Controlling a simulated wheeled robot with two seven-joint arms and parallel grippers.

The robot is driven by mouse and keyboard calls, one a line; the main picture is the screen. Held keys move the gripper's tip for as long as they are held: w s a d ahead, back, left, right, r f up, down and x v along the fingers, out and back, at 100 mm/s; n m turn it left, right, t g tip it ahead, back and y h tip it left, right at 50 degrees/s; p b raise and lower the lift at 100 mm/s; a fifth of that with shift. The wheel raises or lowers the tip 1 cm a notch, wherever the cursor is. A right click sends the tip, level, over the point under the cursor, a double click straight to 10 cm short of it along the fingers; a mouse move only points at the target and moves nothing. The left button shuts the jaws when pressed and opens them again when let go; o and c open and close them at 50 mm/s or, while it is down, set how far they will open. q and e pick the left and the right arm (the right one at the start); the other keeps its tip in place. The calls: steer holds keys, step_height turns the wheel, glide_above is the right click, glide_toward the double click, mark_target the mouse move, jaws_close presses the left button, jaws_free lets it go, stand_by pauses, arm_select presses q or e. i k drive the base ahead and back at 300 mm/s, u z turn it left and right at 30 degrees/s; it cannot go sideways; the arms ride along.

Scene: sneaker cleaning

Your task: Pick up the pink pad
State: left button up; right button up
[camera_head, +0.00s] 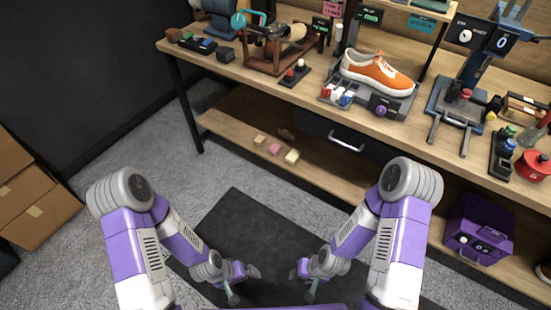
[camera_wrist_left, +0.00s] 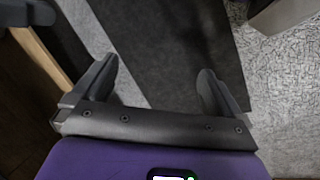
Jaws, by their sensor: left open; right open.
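The pink pad (camera_head: 275,149) is a small block on the lower shelf of the workbench, between a tan block (camera_head: 259,140) and a pale yellow block (camera_head: 292,156). My left gripper (camera_head: 243,284) is low over the dark floor mat, well apart from the pad. It is open and empty, and its two fingers show spread in the left wrist view (camera_wrist_left: 150,95). My right gripper (camera_head: 309,282) is also low over the mat, open, with nothing seen in it. The pad is not seen in the left wrist view.
The workbench top (camera_head: 300,98) overhangs the lower shelf (camera_head: 235,124). A drawer with a handle (camera_head: 346,142) hangs right of the blocks. An orange sneaker (camera_head: 378,72) sits on top. A purple box (camera_head: 478,228) stands lower right. Cardboard boxes (camera_head: 35,205) are at left.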

mark_target(276, 148)
steer(key=u, duration=0.35)
steer(key=i, duration=1.8)
steer(key=u, duration=0.1)
